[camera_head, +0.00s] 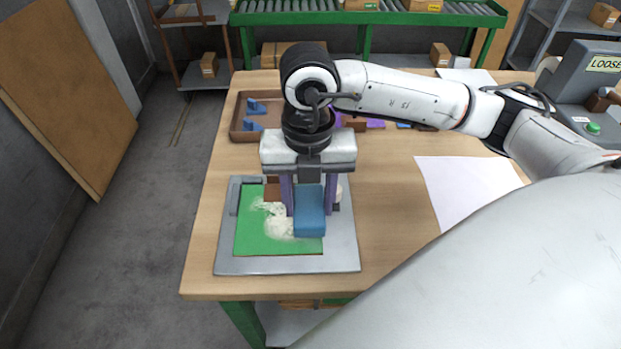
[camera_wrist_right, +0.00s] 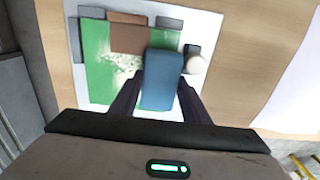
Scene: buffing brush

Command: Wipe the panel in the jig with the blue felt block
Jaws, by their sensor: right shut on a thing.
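The green panel (camera_head: 250,237) lies in the grey jig (camera_head: 342,258) at the table's front left, with a pale smeared patch (camera_head: 280,226) across its middle. My right gripper (camera_head: 309,205) points down over the panel's right part, its purple fingers shut on the blue felt block (camera_head: 310,222). In the right wrist view the block (camera_wrist_right: 161,80) sits between the fingers, over the panel's right edge. I cannot tell whether the block touches the panel. The panel (camera_wrist_right: 98,82) and patch (camera_wrist_right: 122,66) also show there, partly covered by a brown block (camera_wrist_right: 130,36). My left gripper is out of view.
A brown tray (camera_head: 239,122) with blue pieces stands behind the jig. A pale round knob (camera_wrist_right: 195,65) is on the jig's right side. A white sheet (camera_head: 462,185) lies to the right. A grey machine labelled LOOSE (camera_head: 590,80) stands at the far right.

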